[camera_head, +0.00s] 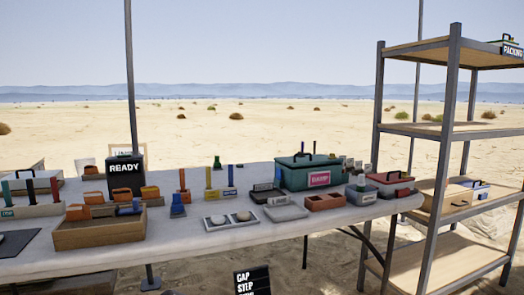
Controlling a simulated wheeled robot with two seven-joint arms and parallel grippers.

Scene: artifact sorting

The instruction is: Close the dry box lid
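Neither of my grippers shows in the head view. No box carries a label that I can read as dry box, so I cannot tell for sure which one it is. A teal box (297,177) with a pink label and a dark handle on top stands at the back right of the table; its lid looks down. A grey box with a dark red lid (390,178) is at the table's right end. A small grey container (360,197) with a blue item on it stands just left of that box. Whether these lids are fully shut is too small to tell.
A metal shelf (447,130) stands at right, with a white-and-blue box (480,190).

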